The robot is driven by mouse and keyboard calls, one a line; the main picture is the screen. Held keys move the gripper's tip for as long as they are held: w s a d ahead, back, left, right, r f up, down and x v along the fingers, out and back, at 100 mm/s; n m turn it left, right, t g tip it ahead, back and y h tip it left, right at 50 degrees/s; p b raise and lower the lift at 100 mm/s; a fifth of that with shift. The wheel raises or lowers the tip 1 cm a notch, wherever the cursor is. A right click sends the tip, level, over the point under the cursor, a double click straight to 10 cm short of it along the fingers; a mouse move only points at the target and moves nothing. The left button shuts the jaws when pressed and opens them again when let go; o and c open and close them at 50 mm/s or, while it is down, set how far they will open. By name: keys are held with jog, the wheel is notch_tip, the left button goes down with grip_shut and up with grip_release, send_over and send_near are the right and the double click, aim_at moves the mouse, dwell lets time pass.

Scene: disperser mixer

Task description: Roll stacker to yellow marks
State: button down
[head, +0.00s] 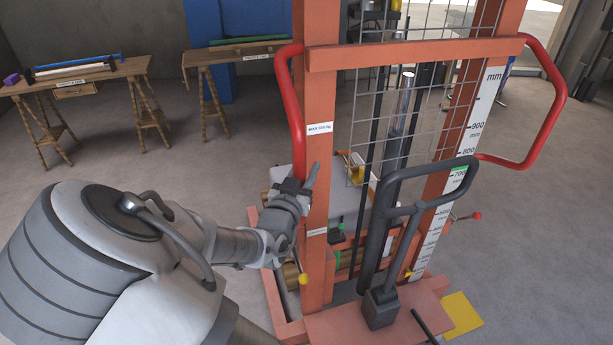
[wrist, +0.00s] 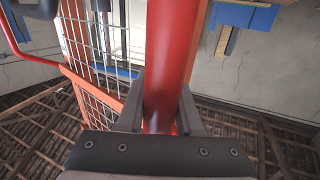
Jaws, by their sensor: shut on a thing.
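The stacker is an orange upright frame (head: 405,55) with a wire mesh, a mast and a white mm scale, standing in front of me in the head view. Red bar handles stick out on its left (head: 296,110) and right (head: 553,110) sides. My gripper (head: 300,183) is at the lower end of the left red handle. In the wrist view the red tube (wrist: 172,45) runs between the two fingers of my gripper (wrist: 160,100), which are shut on it. A yellow floor mark (head: 462,312) shows beside the stacker's base at lower right; other marks are not visible.
A dark tiller handle (head: 408,210) rises from the stacker's orange base plate (head: 345,325). Two wooden trestle tables, left (head: 78,80) and middle (head: 237,57), stand behind at the back left. Grey floor is open between them and the stacker, and to the right.

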jog(key=shift+w+a+f+y, duration=0.15)
jog(key=shift+w+a, duration=0.2)
jog(key=shift+w, duration=0.25)
jog(key=shift+w+a+f+y, duration=0.15)
jog(key=shift+w+a, duration=0.2)
jog(key=shift+w, duration=0.2)
jog(key=c, duration=0.8)
grip_release()
jog(key=shift+s+a+r, duration=0.1)
jog(key=shift+s+r, duration=0.1)
jog(key=shift+s, duration=0.05)
jog(key=shift+c, duration=0.2)
jog(key=shift+o, duration=1.2)
jog(key=shift+s+r, duration=0.1)
jog(key=shift+s, duration=0.15)
jog(key=shift+w, duration=0.15)
jog(key=v, duration=1.7)
jog(key=shift+s+f+b, duration=0.2)
jog(key=shift+b, duration=0.2)
